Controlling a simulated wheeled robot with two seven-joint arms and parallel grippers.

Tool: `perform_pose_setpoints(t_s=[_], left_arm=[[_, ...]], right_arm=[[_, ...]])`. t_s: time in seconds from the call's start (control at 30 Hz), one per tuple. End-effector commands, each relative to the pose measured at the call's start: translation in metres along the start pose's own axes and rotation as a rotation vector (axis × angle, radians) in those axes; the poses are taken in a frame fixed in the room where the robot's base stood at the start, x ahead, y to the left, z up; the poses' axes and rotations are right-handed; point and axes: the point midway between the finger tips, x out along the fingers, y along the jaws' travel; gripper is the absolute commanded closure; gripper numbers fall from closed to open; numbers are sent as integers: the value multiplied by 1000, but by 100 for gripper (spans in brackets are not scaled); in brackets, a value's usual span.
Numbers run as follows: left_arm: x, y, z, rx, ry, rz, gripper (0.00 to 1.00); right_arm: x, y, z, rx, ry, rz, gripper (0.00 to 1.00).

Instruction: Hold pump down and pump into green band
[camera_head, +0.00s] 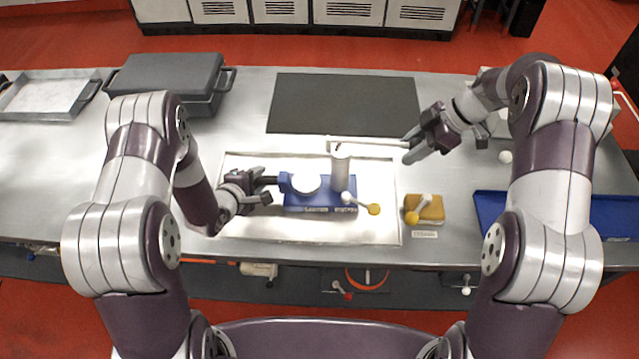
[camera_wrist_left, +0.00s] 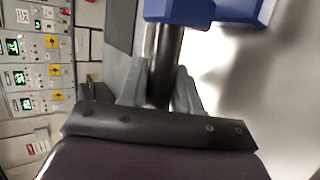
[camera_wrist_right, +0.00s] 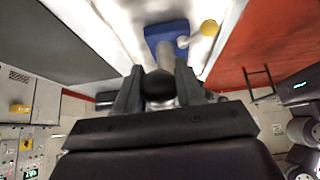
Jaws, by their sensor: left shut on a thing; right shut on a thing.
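The pump has a blue base (camera_head: 320,197) on a white tray, with an upright grey cylinder (camera_head: 340,172) and a round white-topped gauge (camera_head: 305,184). No green band can be made out. My left gripper (camera_head: 262,188) is shut on the dark handle at the pump's left side; the dark handle (camera_wrist_left: 163,60) shows between its fingers in the left wrist view. A pale pump lever (camera_head: 370,142) runs right from the cylinder top. My right gripper (camera_head: 411,146) is shut on the lever's end; a dark round grip (camera_wrist_right: 158,87) sits between its fingers. A yellow-knobbed small lever (camera_head: 374,209) sticks out front right.
A yellow block (camera_head: 428,207) with its own knobbed lever sits right of the white tray (camera_head: 245,225). A dark mat (camera_head: 345,103) lies behind. A blue tray (camera_head: 488,206) is at right. A grey case (camera_head: 165,75) and metal tray (camera_head: 45,94) are at left.

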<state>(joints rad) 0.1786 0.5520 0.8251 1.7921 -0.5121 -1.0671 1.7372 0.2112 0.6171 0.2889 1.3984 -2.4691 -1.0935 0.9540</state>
Motion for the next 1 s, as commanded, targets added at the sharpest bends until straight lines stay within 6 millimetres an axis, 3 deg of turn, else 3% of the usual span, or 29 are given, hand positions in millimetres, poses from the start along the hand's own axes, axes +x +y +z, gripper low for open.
perform_pose_setpoints(t_s=[0.03, 0.07, 0.1, 0.37, 0.7, 1.0], left_arm=[[0, -4, 2, 2, -4, -9, 100], [0, -4, 2, 2, -4, -9, 100], [0, -4, 2, 2, -4, -9, 100], [0, -5, 1, -2, 0, -12, 100], [-1, -6, 0, -4, 1, -15, 100], [-1, -7, 0, -4, 2, -16, 100]], right_arm=[[2, -1, -1, -1, 4, -5, 53], [2, -1, -1, -1, 4, -5, 43], [2, -1, -1, -1, 3, -4, 40], [-1, 0, -1, -2, 1, 0, 40], [-51, 1, -34, -3, -1, 3, 40], [-58, 0, -40, 0, 0, 0, 40]])
